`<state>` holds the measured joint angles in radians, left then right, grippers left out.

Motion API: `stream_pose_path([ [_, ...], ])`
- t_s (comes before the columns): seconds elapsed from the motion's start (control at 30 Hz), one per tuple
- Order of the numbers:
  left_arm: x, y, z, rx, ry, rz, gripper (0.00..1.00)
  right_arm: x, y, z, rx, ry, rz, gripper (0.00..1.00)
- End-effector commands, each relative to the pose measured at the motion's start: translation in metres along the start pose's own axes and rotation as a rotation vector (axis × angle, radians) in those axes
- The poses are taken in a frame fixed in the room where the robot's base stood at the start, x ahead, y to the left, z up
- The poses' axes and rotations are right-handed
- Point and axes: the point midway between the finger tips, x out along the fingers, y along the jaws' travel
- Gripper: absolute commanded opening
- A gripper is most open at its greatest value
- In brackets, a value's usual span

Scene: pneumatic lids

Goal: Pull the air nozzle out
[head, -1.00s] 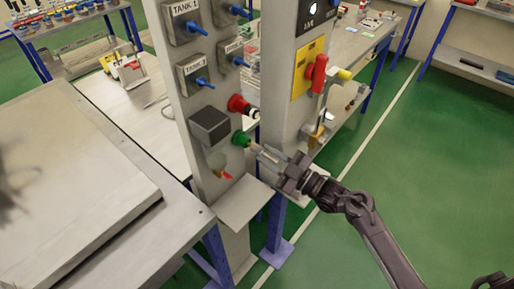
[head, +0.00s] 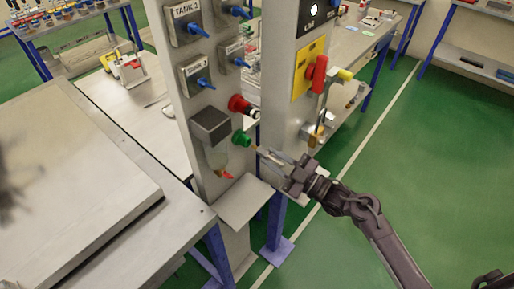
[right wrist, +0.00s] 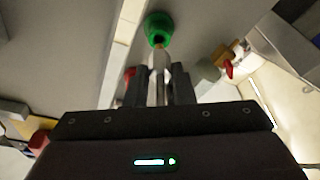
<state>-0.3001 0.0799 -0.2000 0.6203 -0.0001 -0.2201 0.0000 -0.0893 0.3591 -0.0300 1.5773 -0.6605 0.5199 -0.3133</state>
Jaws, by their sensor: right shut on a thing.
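The green air socket (head: 241,138) sticks out of the grey panel post, below the red knob. My right gripper (head: 266,154) is in front of it, shut on the slim metal air nozzle (head: 255,148). In the right wrist view the nozzle (right wrist: 159,62) lies between the two dark fingers (right wrist: 159,88) and points at the green socket (right wrist: 159,28). Its brassy tip is at the socket's mouth; I cannot tell whether it is still partly inside. My left gripper is not in view.
The red knob (head: 239,104) is just above the socket, and a grey box (head: 210,125) is to its left. A small metal shelf (head: 243,202) juts out below. A second post with a red-handled valve (head: 319,74) stands at right. Green floor is open on the right.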

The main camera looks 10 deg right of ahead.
Motion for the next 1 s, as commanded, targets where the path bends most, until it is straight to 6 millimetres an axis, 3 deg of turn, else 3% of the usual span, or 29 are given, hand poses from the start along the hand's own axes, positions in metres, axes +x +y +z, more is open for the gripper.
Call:
stream_pose_path([
  [1.0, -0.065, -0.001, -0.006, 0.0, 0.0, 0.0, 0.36, -0.025, 0.031, -0.061, 0.0, 0.0, 0.0, 0.0],
])
